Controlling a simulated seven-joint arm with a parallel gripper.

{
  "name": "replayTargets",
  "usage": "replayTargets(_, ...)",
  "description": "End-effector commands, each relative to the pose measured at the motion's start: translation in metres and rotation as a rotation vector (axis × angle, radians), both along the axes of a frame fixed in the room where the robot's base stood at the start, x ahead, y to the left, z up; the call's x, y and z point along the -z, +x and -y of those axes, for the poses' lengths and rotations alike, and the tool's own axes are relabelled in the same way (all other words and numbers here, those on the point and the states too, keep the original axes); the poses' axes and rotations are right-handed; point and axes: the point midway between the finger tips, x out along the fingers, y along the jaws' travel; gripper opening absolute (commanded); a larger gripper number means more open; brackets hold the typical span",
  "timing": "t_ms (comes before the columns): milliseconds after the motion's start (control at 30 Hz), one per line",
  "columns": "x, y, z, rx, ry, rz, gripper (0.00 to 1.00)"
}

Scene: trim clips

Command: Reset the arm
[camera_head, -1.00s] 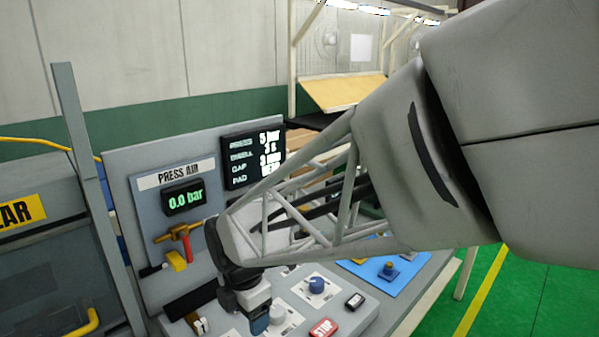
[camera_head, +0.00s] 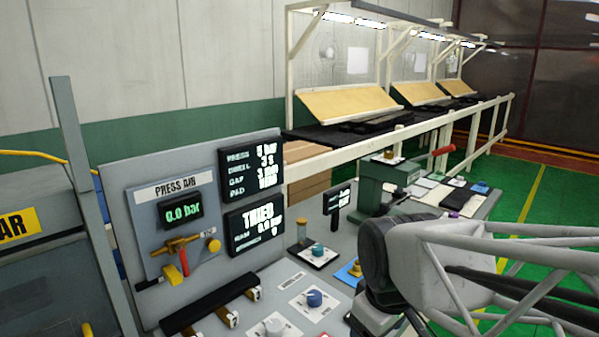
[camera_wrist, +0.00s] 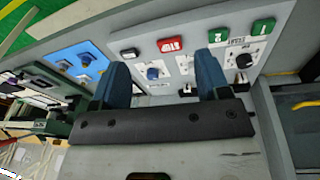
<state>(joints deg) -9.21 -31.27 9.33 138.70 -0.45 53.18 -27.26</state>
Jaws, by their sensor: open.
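My arm reaches in from the right in the head view, its wrist low at the right of the control panel (camera_head: 285,300). My gripper (camera_wrist: 162,78) shows in the wrist view as two blue fingers wide apart with nothing between them. In the head view the fingertips are not visible. Beyond the fingers, the wrist view shows a blue knob (camera_wrist: 153,73), a red STOP button (camera_wrist: 171,45) and two green buttons, one of them at the right (camera_wrist: 263,26). The fingers appear apart from the panel, but I cannot tell the height.
A PRESS AIR board (camera_head: 150,225) reads 0.0 bar, with a yellow and red valve (camera_head: 180,250) below it. A green press (camera_head: 372,185) with a red handle stands behind my wrist. A blue mat (camera_head: 348,272) lies near my wrist. Green floor (camera_head: 560,210) is open at right.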

Motion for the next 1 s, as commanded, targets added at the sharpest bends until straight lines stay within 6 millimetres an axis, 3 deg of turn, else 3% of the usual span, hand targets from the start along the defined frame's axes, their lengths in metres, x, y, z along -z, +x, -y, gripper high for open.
replayTargets(200,-0.005,-0.029,0.036,0.358,0.053,0.029,0.69)
replayTargets(400,-0.007,-0.048,0.054,0.577,0.09,0.047,0.69)
replayTargets(1000,-0.007,-0.054,0.06,0.651,0.103,0.052,0.69)
